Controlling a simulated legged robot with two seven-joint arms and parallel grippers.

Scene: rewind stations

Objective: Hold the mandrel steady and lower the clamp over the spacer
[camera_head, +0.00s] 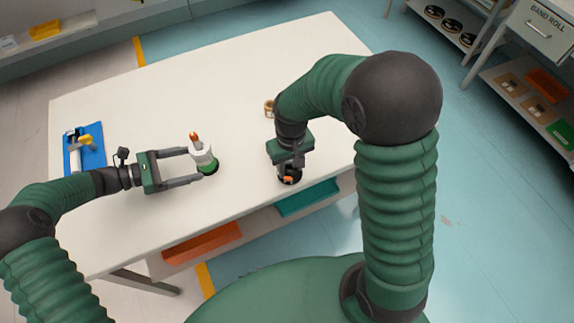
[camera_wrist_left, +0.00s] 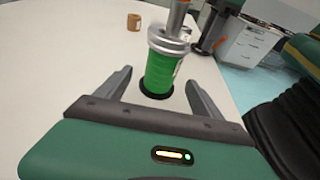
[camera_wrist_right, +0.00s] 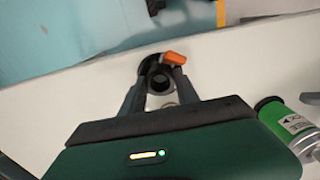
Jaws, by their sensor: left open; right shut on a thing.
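The mandrel (camera_head: 194,137) stands upright on the table with an orange tip. A green sleeve with a white label (camera_head: 208,167), apparently the spacer, is around it, under a silver collar (camera_wrist_left: 168,42). My left gripper (camera_head: 196,166) is open, its fingers on either side of the sleeve; the left wrist view shows gaps between fingers and sleeve. The clamp (camera_wrist_right: 158,72) is a black ring with an orange lever, apart from the mandrel near the table's front edge. My right gripper (camera_head: 290,166) is shut on the clamp. I cannot tell whether the clamp touches the table.
A blue mat (camera_head: 98,156) with a white and yellow tool lies at the table's left. A small brown roll (camera_head: 269,107) stands behind my right gripper. The back of the white table (camera_head: 250,60) is clear. Orange (camera_head: 203,243) and teal (camera_head: 308,197) bins sit below the tabletop.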

